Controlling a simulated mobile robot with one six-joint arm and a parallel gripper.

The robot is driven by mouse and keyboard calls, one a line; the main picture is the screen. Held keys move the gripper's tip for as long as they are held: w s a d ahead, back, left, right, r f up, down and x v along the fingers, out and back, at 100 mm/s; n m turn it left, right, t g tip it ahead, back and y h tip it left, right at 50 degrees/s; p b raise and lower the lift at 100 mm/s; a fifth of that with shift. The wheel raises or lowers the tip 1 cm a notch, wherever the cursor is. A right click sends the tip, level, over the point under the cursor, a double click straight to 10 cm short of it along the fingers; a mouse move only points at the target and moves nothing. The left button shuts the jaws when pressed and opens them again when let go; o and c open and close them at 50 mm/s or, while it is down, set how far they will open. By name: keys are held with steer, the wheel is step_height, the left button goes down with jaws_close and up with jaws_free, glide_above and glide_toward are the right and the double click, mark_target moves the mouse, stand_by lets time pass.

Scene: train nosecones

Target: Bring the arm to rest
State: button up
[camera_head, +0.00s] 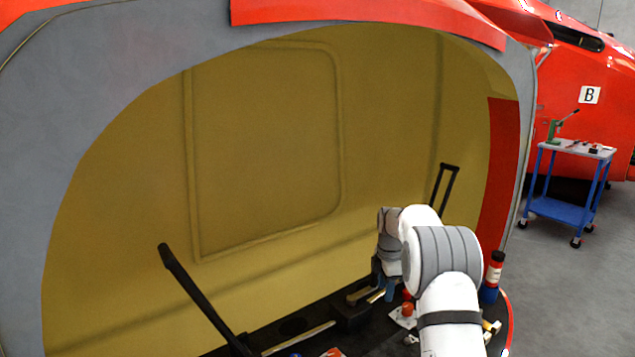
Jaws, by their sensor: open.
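My white and grey arm (447,262) rises from the bottom edge right of centre, bends at a grey-ringed joint and reaches away into the nosecone opening. My gripper (379,284) is at its far end, small and dark, pointing down over the black surface. It is open, with nothing seen between the fingers. The forearm and wrist hide part of it. I cannot tell whether its tips touch anything below.
The nosecone's yellow inner wall (265,150) encloses the arm. The black surface (290,328) below holds a wooden-handled tool (300,338), a dark block (350,318) and a red-and-blue bottle (493,275). A black bar (205,297) slants up at left. A blue cart (567,207) stands outside.

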steer(key=s+a+r+m+t, duration=0.1)
steer(key=s+a+r+m, duration=0.2)
steer(key=s+r+m, duration=0.95)
steer(key=s+r+m+t+p, duration=0.1)
steer(key=s+m, duration=0.6)
steer(key=s, duration=2.2)
steer(key=shift+s+a+t+p, duration=0.15)
steer(key=shift+a+t+p, duration=0.15)
steer(key=shift+a, duration=0.15)
